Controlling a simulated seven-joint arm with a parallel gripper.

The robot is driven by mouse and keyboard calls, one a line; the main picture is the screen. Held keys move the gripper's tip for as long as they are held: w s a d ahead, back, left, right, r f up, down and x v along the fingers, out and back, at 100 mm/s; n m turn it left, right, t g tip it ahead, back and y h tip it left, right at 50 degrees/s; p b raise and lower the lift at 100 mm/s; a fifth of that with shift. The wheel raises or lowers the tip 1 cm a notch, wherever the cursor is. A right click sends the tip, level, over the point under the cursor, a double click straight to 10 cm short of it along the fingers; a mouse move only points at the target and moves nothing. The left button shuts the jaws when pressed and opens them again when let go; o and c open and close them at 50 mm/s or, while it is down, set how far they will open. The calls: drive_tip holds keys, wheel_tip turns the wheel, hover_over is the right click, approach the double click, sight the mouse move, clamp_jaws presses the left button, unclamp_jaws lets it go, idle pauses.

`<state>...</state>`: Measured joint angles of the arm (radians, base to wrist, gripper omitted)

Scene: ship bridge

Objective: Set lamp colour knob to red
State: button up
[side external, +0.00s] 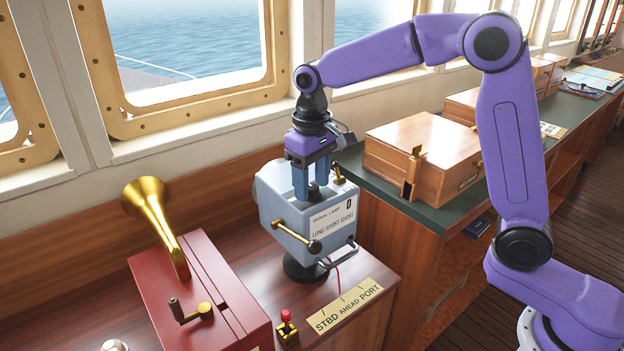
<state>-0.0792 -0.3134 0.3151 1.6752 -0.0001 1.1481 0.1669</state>
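The signal lamp (290,237) is a pale grey box on a round black foot, with a white label reading "LONG SHORT SHORT" on its front. A brass lever (291,234) with a dark ball end crosses the front. A small brass fitting (339,174) stands on the top at the right rear; I cannot tell whether it is the colour knob. My gripper (311,190) points down at the lamp's top, with its two blue fingers apart. The fingertips are at or just above the top face. Whether a knob is between them is hidden, and no red setting can be read.
A red box (200,300) with a brass horn (153,221) stands front left. A wooden box (424,155) stands on the green counter at right. Windows are behind.

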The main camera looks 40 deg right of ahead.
sight(313, 188)
wheel_tip(313, 188, up, 17)
drive_tip(key=shift+r, duration=0.2)
idle(0.7)
drive_tip(key=shift+s, duration=0.1)
idle(0.4)
drive_tip(key=s+d+f+n, duration=0.3)
drive_tip(key=s+f, duration=0.4)
drive_tip(key=s, duration=0.3)
drive_tip(key=s+d+f+n, duration=0.3)
drive_tip(key=s+f, duration=0.4)
drive_tip(key=s, duration=0.4)
drive_tip(key=s+d+f+n, duration=0.4)
drive_tip(key=s+f, duration=0.2)
drive_tip(key=s, duration=0.4)
drive_tip(key=shift+s+f, duration=0.15)
drive_tip(key=shift+f, duration=0.25)
